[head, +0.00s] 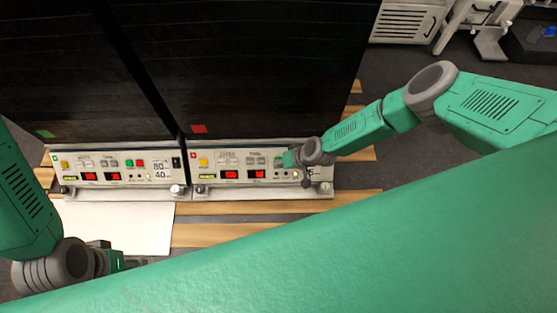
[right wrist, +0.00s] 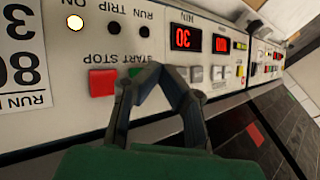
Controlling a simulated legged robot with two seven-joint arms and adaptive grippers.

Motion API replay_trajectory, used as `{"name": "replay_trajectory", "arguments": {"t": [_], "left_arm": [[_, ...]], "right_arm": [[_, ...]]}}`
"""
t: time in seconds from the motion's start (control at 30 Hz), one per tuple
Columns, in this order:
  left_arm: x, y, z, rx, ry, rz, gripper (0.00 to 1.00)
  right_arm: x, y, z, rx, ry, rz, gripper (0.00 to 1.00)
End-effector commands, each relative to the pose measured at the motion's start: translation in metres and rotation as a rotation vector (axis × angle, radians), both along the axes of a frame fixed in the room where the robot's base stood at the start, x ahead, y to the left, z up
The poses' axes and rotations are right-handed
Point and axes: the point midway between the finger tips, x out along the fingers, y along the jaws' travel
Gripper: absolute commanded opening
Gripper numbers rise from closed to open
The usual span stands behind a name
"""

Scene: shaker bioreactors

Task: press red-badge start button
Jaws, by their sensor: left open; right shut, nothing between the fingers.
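The red-badge shaker panel (head: 213,178) is the right-hand one of two in the head view; a red badge (head: 199,129) sits on the dark cover above it. My right gripper (head: 288,161) is shut and empty at the right part of this panel, over its button area. In the right wrist view the panel is upside down. The green start button (right wrist: 136,71) is partly hidden by my right fingertips (right wrist: 160,74); I cannot tell whether they touch it. The red stop button (right wrist: 103,82) is beside it. My left gripper (head: 128,263) is open at lower left, away from the panels.
The green-badge shaker panel (head: 140,178) stands directly to the left, with its own green and red buttons. A white sheet (head: 125,224) lies in front of it on wooden slats (head: 225,236). My green arm covers the lower right of the head view.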

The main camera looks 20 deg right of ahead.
Motion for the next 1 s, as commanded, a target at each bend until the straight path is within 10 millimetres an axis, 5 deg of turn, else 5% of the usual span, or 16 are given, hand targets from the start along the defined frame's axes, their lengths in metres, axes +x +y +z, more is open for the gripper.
{"name": "replay_trajectory", "arguments": {"t": [1.0], "left_arm": [[0.0001, 0.0000, 0.0000, 0.000, 0.000, 0.000, 0.48]], "right_arm": [[0.0074, -0.0019, -0.0054, 0.000, -0.001, 0.000, 0.00]]}}
